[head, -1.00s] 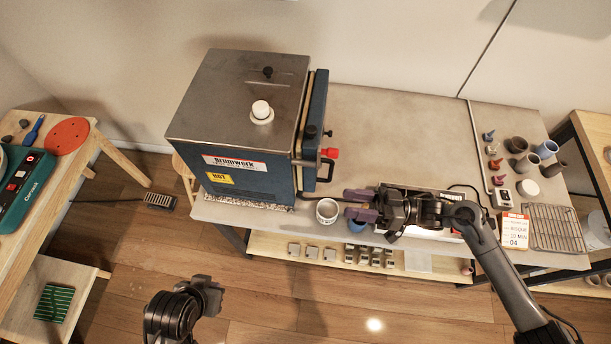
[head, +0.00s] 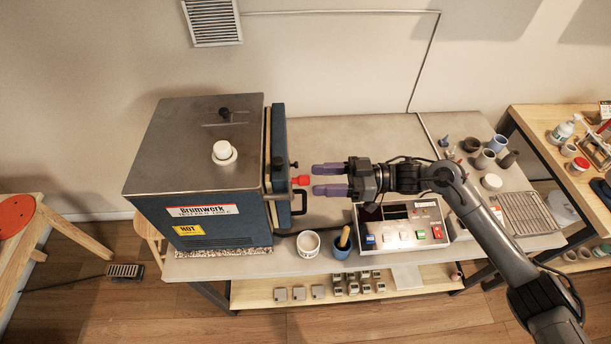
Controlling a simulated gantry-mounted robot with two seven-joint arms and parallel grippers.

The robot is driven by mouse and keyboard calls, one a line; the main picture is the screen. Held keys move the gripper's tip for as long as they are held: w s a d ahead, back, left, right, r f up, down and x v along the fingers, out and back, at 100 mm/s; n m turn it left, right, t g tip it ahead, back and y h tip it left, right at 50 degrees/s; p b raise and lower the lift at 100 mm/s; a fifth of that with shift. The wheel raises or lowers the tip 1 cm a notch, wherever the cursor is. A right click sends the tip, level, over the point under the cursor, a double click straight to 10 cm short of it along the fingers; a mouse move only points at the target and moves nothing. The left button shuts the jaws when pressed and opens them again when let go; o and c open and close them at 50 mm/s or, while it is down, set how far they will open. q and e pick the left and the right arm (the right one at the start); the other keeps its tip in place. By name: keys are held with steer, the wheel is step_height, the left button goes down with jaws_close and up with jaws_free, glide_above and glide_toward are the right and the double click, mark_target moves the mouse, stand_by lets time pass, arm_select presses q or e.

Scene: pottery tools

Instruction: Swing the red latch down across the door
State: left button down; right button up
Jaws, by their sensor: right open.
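The blue kiln (head: 200,180) stands on the left part of the table, with its door (head: 279,150) at its right side. The red latch (head: 301,180) sticks out to the right from the door. A dark handle (head: 300,202) is just below it. My right gripper (head: 314,180) is open, its two purple fingers pointing left at the latch, one above and one below its level. The fingertips are close to the latch; I cannot tell whether they touch it. My left gripper is out of view.
A white cup (head: 308,244) and a blue pot with a wooden-handled tool (head: 343,245) stand at the table's front edge. A control box (head: 402,225) lies under my right arm. Small cups (head: 484,159) and a wire rack (head: 529,212) are at the right.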

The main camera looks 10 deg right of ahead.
mark_target(305, 180)
steer(key=shift+w+a+p, duration=0.2)
steer(key=shift+a, duration=0.95)
steer(key=shift+w+a+p, duration=0.15)
steer(key=shift+a, duration=0.95)
steer(key=shift+c, duration=0.3)
jaws_close()
